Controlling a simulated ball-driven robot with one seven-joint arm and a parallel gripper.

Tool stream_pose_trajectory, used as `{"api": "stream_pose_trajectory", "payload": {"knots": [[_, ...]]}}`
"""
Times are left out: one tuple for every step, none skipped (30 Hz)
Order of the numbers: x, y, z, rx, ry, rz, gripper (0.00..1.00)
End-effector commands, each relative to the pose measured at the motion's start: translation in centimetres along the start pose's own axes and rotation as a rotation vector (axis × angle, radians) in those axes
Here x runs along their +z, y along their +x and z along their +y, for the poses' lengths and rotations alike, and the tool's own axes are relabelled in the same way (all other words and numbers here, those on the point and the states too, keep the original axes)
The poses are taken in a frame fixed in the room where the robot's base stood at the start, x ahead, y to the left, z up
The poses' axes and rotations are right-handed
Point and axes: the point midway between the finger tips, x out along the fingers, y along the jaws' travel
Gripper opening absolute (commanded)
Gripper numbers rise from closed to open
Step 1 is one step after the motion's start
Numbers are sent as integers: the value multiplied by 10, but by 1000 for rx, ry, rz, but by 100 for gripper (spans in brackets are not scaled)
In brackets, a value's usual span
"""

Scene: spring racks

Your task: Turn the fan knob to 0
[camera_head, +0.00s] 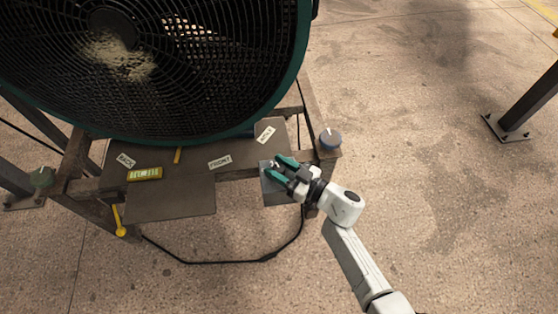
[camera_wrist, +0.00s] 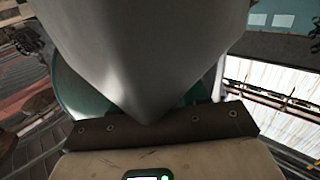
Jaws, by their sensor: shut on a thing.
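The large fan (camera_head: 150,60) with a dark grille and green rim stands on a metal frame at the upper left of the head view. A small grey box (camera_head: 277,199) sits at the frame's front edge, right of the middle. My gripper (camera_head: 274,166), with green fingers, is at the top of this box. Its fingers are shut on a small light-coloured part there, which I take to be the fan knob; the fingers partly hide it. Its pointer and numbers cannot be read. In the wrist view, a big grey shape (camera_wrist: 145,50) blocks most of the middle.
Labels "BACK", "FRONT" (camera_head: 219,162) and "ADULT"-like text lie on the frame's shelf. A round grey-blue cap (camera_head: 330,138) is at the frame's right corner. A black cable (camera_head: 225,262) hangs below. A dark post (camera_head: 525,105) stands right; the floor between is clear.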

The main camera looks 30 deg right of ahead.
Motion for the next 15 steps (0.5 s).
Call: {"api": "stream_pose_trajectory", "payload": {"knots": [[-1, 1, 2, -28, 2, 0, 14], [0, 0, 3, -49, 1, 0, 14], [1, 0, 3, -79, 1, 1, 14], [2, 0, 3, -102, 1, 1, 14], [2, 0, 4, -125, 1, 2, 14], [3, 0, 4, -157, 1, 2, 14], [4, 0, 4, -182, 0, 2, 14], [4, 0, 4, -208, -1, 2, 14], [5, 0, 5, -244, -1, 2, 14], [5, 0, 5, -271, -1, 2, 14], [6, 0, 5, -299, -1, 2, 14], [6, 0, 5, -336, -3, 3, 14], [6, 0, 5, -364, -2, 1, 14], [6, 0, 5, -391, -3, 2, 14], [6, 0, 4, -426, -2, 1, 14]]}}
